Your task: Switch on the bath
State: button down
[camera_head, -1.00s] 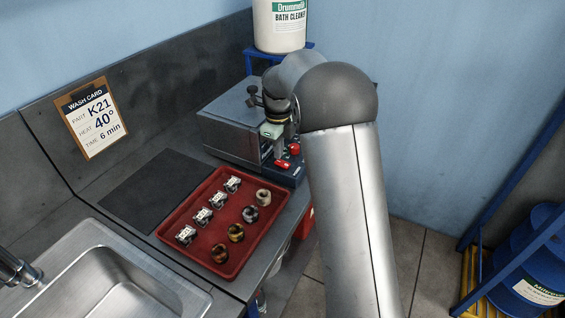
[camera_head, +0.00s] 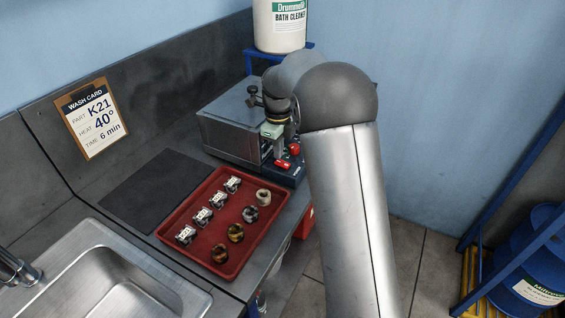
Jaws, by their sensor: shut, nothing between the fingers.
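The bath (camera_head: 228,135) is a grey metal box with a lid at the back of the bench. A dark control panel (camera_head: 290,171) is on its right front side, with red controls (camera_head: 283,163) on it. My gripper (camera_head: 278,150) is at the panel, pointing down just beside the red controls. Its fingers are small and partly hidden, and they look closed with nothing held. I cannot tell whether they touch a control. My arm hides the right side of the panel. The wash card (camera_head: 92,117) on the wall reads part K21, heat 40°, time 6 min.
A red tray (camera_head: 167,231) in front of the bath holds several metal parts and rings. A dark mat (camera_head: 150,188) and a sink (camera_head: 115,285) are to the left. A bath cleaner container (camera_head: 279,28) stands on a blue stand behind. Blue drums (camera_head: 530,265) are at the right.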

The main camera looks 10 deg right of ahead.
aim_at(279, 162)
jog(key=shift+f+b, duration=0.6)
jog(key=shift+f, duration=0.35)
dwell(0.6)
jog(key=shift+r+p, duration=2.7)
jog(key=shift+r, duration=0.85)
jog(key=shift+s+r, duration=0.1)
jog(key=shift+s, duration=0.05)
jog(key=s+r+n, duration=0.2)
jog(key=s+n, duration=2.4)
jog(key=s, duration=0.9)
jog(key=shift+t, duration=0.4)
